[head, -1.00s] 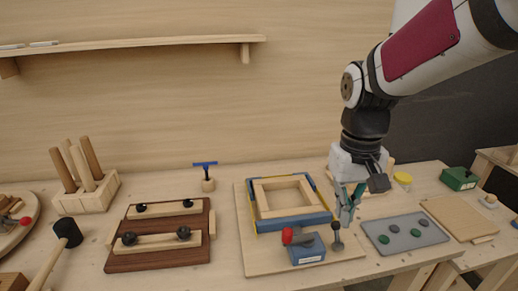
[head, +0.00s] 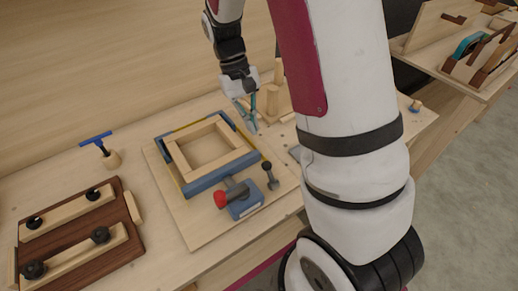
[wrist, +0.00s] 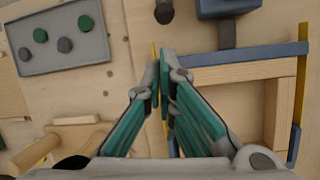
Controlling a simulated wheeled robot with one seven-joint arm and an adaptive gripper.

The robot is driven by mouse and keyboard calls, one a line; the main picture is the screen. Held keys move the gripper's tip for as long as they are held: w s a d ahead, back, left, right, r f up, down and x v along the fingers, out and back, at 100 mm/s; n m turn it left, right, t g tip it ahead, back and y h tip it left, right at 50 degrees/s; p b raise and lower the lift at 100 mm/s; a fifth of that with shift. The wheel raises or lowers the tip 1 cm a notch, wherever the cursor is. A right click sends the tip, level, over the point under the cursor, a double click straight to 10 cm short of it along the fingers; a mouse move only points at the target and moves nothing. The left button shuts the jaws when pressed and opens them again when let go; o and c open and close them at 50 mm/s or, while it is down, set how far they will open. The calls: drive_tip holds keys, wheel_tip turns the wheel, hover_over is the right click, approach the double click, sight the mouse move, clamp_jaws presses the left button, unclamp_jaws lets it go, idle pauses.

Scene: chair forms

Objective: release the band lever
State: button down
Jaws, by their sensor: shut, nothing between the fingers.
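A wooden frame (head: 205,150) with blue edge pieces and a yellow band round it lies on a light board (head: 190,228). At its near side is a blue block (head: 243,203) with a red-knobbed lever (head: 222,198). A dark ball-topped lever (head: 268,172) stands upright right of the block. The wrist view shows the block (wrist: 228,8) and a dark knob (wrist: 163,12) at its top edge. My gripper (head: 250,126) is shut and empty, beside the frame's far right corner. In the wrist view the fingertips (wrist: 160,82) are close to the yellow band. Contact cannot be told.
A dark board with clamped strips (head: 75,228) and a blue T-handle (head: 96,138) lie left. Wooden pegs (head: 272,100) stand beyond my gripper. A grey tray with discs (wrist: 62,38) is left in the wrist view. My arm hides much of the bench's right.

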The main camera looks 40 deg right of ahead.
sight(270, 175)
drive_tip(key=p+x, duration=0.1)
drive_tip(key=x, duration=0.9)
drive_tip(key=shift+r, duration=0.1)
idle(0.4)
